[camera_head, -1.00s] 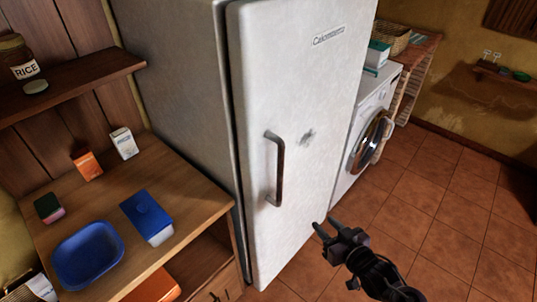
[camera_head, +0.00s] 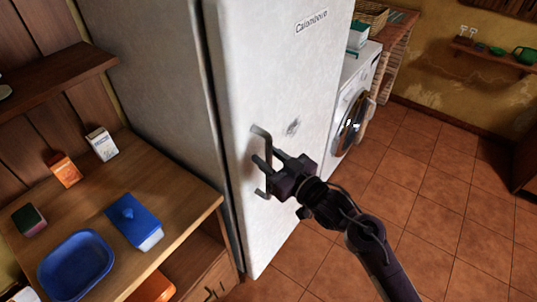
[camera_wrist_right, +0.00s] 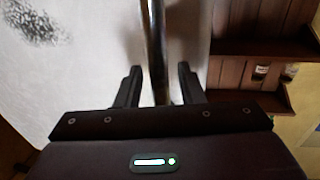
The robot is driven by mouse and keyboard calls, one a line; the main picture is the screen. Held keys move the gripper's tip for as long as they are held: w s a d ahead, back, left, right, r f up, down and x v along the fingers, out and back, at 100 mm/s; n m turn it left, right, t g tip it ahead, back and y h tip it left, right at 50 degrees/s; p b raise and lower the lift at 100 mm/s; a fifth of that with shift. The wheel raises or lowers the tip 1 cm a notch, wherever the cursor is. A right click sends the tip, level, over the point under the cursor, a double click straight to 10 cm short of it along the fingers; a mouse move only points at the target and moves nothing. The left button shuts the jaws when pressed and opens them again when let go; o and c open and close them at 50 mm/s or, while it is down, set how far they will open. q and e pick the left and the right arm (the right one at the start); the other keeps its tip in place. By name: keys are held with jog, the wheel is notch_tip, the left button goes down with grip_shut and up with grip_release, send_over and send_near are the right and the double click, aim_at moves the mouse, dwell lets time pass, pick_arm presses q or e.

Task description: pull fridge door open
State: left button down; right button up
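The white fridge door (camera_head: 270,75) is closed against the grey fridge body (camera_head: 150,95). Its dark metal handle (camera_head: 261,133) is a vertical bar near the door's left edge. My right gripper (camera_head: 264,166) is at the handle, its fingers pointing at the door and hiding the handle's middle. In the right wrist view the handle (camera_wrist_right: 157,50) runs between the two spread fingers of the right gripper (camera_wrist_right: 158,75), with gaps visible on both sides. My left gripper is not in view.
A wooden counter (camera_head: 185,215) stands left of the fridge, with a blue tray (camera_head: 75,268), a blue-and-white box (camera_head: 134,222) and small cartons. A washing machine (camera_head: 350,105) stands behind the fridge at right. The tiled floor (camera_head: 440,215) at right is clear.

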grip_shut()
jog(key=shift+d, duration=0.1)
dwell(0.4)
